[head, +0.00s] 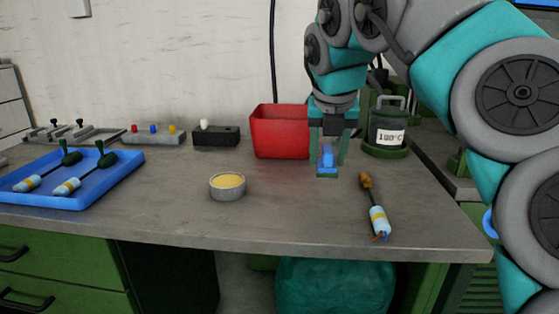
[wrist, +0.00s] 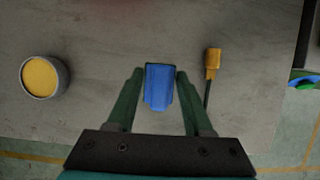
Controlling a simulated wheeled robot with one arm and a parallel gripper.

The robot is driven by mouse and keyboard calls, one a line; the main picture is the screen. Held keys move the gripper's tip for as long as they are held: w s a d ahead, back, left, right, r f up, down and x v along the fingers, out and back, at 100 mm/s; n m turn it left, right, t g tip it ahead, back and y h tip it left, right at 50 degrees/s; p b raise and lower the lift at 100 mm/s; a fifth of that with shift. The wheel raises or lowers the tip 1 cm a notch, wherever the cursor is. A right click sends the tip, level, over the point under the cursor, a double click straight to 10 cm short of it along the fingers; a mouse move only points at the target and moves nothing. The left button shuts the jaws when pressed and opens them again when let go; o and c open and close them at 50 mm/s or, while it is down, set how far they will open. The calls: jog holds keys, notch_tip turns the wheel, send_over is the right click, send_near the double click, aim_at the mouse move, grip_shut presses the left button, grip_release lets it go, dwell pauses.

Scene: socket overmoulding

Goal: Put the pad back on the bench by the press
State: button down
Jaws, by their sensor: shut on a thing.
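My gripper (head: 328,165) is shut on a small blue block, which I take to be the pad (head: 327,157). It hangs over the bench (head: 290,210), in front of the red bin; I cannot tell how high. In the wrist view the blue pad (wrist: 159,90) sits between the two green fingers of my gripper (wrist: 159,73). Its underside is hidden there. I cannot make out the press for certain.
A round tin (head: 227,192) stands left of my gripper, and a cable with a brown plug (head: 375,208) lies right. Behind are a red bin (head: 279,133) and a 100°C pot (head: 387,138). A blue tray (head: 105,187) holds corded tools. The bench's front middle is clear.

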jog(key=w+a, duration=0.2)
jog(key=a, duration=0.1)
jog(key=w+a+f+p, duration=0.1)
jog(key=w+a, duration=0.2)
jog(key=a, duration=0.1)
jog(key=w+a, duration=0.3)
jog(key=a, duration=0.1)
jog(key=shift+w+f+p, duration=0.15)
jog(key=shift+w+p, duration=0.05)
jog(key=shift+p, duration=0.2)
jog(key=shift+f, duration=1.75)
jog(key=shift+f, duration=0.1)
jog(key=shift+c, duration=1.5)
grip_release()
jog(key=shift+d+r, duration=0.1)
jog(key=shift+r, duration=0.1)
jog(key=p+v, duration=0.2)
jog(key=v, duration=1)
